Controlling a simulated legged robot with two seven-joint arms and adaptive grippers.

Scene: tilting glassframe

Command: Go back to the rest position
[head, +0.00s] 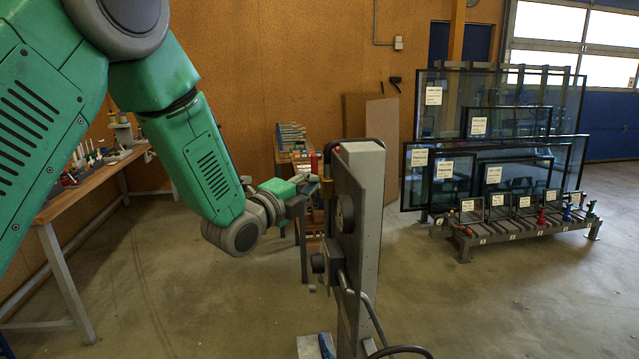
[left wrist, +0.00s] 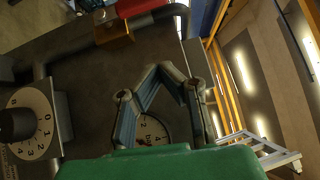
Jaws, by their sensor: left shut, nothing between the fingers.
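My left arm comes in from the upper left in the head view. My left gripper (head: 306,191) is beside the upper part of a grey upright post (head: 362,240). In the left wrist view the gripper (left wrist: 160,72) has its fingertips together with nothing between them. Behind its fingers is a round gauge (left wrist: 152,132) marked "bar". Whether the gripper touches the post cannot be told. My right gripper is not in view.
The post carries a black knob (head: 318,262) and a bent handle. A numbered dial (left wrist: 32,125) shows in the left wrist view. A workbench (head: 95,183) stands left, a rack of glass panes (head: 500,170) right.

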